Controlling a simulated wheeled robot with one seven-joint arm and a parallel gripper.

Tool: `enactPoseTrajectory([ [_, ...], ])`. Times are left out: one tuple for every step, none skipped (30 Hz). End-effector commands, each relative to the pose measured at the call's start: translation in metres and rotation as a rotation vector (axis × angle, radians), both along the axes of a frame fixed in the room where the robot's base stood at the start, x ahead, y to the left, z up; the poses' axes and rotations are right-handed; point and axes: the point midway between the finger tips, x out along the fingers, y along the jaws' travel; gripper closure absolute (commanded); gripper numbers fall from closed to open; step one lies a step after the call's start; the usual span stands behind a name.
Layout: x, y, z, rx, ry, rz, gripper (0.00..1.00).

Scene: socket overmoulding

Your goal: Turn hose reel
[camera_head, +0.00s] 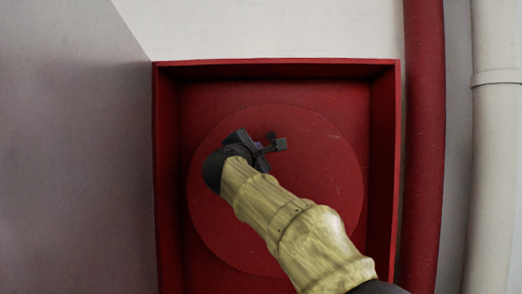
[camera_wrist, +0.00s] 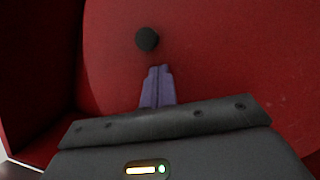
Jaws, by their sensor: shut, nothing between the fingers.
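The hose reel (camera_head: 325,185) is a large flat red disc inside a red cabinet. It also fills much of the wrist view (camera_wrist: 230,50). A round black knob (camera_wrist: 147,39) sticks out from the disc in the wrist view, just beyond my fingertips and slightly left of them. In the head view, dark parts overlap around my gripper (camera_head: 262,147), so I cannot clearly separate the knob there. My gripper (camera_wrist: 159,69) has its purple fingers shut together with nothing between them. A small gap shows between the fingertips and the knob in the wrist view.
The red cabinet (camera_head: 279,68) has raised walls around the reel; its left wall (camera_wrist: 38,75) is near in the wrist view. A grey panel (camera_head: 75,150) stands at the left. A red pipe (camera_head: 423,140) and a white pipe (camera_head: 495,150) run vertically at the right.

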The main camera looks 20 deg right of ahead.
Motion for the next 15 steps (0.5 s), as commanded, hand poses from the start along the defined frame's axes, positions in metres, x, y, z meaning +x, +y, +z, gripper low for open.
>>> enactPoseTrajectory([
  [0.002,0.006,-0.01,0.001,0.001,0.004,1.0],
  [0.003,0.008,-0.012,0.001,0.0,0.003,1.0],
  [0.004,0.012,-0.016,0.001,0.001,0.002,1.0],
  [0.005,0.015,-0.018,0.0,0.001,0.002,1.0],
  [0.004,0.017,-0.019,-0.001,0.0,-0.001,1.0],
  [-0.005,0.02,-0.017,-0.003,-0.002,-0.003,1.0],
  [-0.01,0.022,-0.017,-0.003,-0.002,-0.004,1.0],
  [-0.014,0.025,-0.018,-0.003,-0.002,-0.004,1.0],
  [-0.02,0.028,-0.019,-0.004,-0.002,-0.004,1.0],
  [-0.024,0.031,-0.02,-0.004,-0.002,-0.002,1.0],
  [-0.029,0.034,-0.021,-0.003,-0.001,-0.002,1.0],
  [-0.035,0.038,-0.022,-0.003,-0.002,-0.003,1.0],
  [-0.04,0.04,-0.023,-0.003,-0.002,-0.005,1.0],
  [-0.045,0.042,-0.023,-0.003,-0.002,-0.007,1.0],
  [-0.051,0.045,-0.025,-0.003,-0.001,-0.009,1.0],
])
